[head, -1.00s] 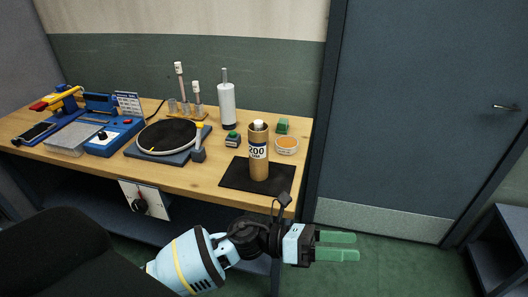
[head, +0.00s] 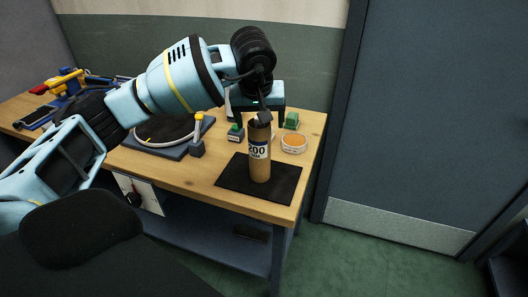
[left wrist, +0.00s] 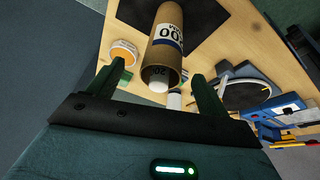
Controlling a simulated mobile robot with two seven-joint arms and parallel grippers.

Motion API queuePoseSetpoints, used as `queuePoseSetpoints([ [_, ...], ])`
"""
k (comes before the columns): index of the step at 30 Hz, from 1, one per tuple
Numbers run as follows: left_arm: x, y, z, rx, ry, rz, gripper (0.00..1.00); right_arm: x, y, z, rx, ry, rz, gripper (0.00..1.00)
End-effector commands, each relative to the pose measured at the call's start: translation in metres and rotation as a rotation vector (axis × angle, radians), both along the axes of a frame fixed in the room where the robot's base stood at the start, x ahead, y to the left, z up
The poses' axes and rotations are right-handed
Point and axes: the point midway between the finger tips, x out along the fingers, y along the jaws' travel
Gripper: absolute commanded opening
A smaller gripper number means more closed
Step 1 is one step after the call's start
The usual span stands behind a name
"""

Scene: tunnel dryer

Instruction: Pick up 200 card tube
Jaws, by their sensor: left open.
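The 200 card tube (head: 260,160) is a brown cardboard cylinder with a white label reading 200. It stands upright on a black mat (head: 282,190) near the bench's front edge. My left gripper (head: 258,116) is open at the tube's top end, its body partly behind my wrist in the head view. My right gripper is not in view.
A round black plate (head: 165,132) lies left. My arm covers much of the bench's back.

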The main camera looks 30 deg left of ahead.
Motion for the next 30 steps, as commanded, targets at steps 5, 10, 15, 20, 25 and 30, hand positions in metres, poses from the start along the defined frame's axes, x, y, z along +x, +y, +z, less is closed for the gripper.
queuePoseSetpoints([
  [5, 0.001, 0.015, 0.012, 0.062, -0.012, 0.005, 0.79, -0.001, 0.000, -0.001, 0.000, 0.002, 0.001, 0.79],
  [10, 0.002, 0.016, 0.009, 0.061, -0.011, 0.005, 0.79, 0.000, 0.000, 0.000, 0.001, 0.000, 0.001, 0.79],
  [15, 0.007, 0.018, -0.006, 0.060, -0.009, 0.006, 0.79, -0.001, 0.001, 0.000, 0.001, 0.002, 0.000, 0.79],
  [20, 0.010, 0.019, -0.013, 0.058, -0.012, 0.005, 0.79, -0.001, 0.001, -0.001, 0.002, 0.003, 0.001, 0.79],
  [25, 0.013, 0.019, -0.022, 0.057, -0.011, 0.005, 0.79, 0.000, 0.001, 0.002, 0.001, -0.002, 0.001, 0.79],
  [30, 0.022, 0.020, -0.045, 0.057, -0.011, 0.005, 0.79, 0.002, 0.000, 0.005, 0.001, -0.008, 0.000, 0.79],
])
